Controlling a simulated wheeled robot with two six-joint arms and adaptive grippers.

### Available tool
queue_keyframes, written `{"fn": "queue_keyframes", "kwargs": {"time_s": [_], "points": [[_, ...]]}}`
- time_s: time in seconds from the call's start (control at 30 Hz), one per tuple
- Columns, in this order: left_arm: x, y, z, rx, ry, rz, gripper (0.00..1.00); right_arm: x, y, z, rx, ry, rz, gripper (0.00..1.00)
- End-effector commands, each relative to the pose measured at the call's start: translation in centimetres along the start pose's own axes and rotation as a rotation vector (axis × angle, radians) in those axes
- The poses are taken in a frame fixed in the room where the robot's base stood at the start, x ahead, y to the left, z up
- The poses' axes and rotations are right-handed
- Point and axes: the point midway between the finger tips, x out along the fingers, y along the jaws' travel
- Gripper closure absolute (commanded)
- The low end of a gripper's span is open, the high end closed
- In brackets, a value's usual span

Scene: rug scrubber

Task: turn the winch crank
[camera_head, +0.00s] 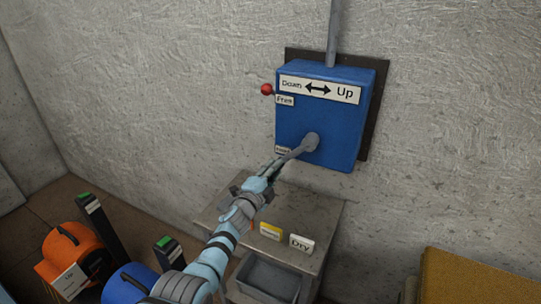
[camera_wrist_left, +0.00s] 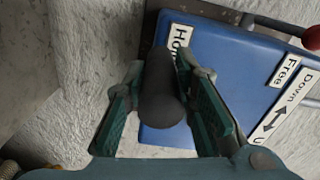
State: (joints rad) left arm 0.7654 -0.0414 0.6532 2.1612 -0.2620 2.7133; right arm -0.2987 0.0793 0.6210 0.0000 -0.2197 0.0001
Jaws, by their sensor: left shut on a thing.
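The blue winch box (camera_head: 345,122) is mounted on the wall, with a "Down / Up" label and a double arrow on its front. Its grey crank (camera_head: 303,146) runs from a hub on the box front down to the left. My left gripper (camera_head: 270,172) is at the crank's outer end. In the left wrist view the dark grey crank handle (camera_wrist_left: 161,92) stands between the two green-padded fingers, and my left gripper is shut on it. The blue box (camera_wrist_left: 228,62) shows behind it. The gripper partly hides the handle in the head view. My right gripper is not in view.
A red-knobbed lever (camera_head: 267,89) sticks out left of the box, beside a "Free" label. Below stands a grey table (camera_head: 318,222) with yellow and white labels and a grey bin (camera_head: 268,278). Orange (camera_head: 72,252) and blue (camera_head: 128,284) machines are at lower left.

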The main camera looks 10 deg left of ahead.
Motion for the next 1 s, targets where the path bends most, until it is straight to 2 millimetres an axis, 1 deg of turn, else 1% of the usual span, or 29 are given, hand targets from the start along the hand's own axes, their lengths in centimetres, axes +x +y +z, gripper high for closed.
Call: {"fn": "queue_keyframes", "kwargs": {"time_s": [0.03, 0.1, 0.4, 0.7, 1.0], "points": [[0.0, 0.9, -0.4, -0.045, -0.001, 0.005, 1.0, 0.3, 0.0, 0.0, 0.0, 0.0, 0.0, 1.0], [0.0, 1.8, -1.1, -0.11, 0.002, 0.007, 1.0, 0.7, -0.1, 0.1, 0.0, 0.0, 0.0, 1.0], [0.2, 4.2, -4.4, -0.386, 0.009, 0.013, 1.0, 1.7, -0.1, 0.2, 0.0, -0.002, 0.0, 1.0], [0.1, 5.1, -6.6, -0.59, 0.007, 0.012, 1.0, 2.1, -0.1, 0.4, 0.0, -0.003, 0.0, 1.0], [0.1, 5.4, -7.5, -0.682, 0.004, 0.011, 1.0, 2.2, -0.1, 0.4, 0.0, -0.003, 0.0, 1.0]]}}
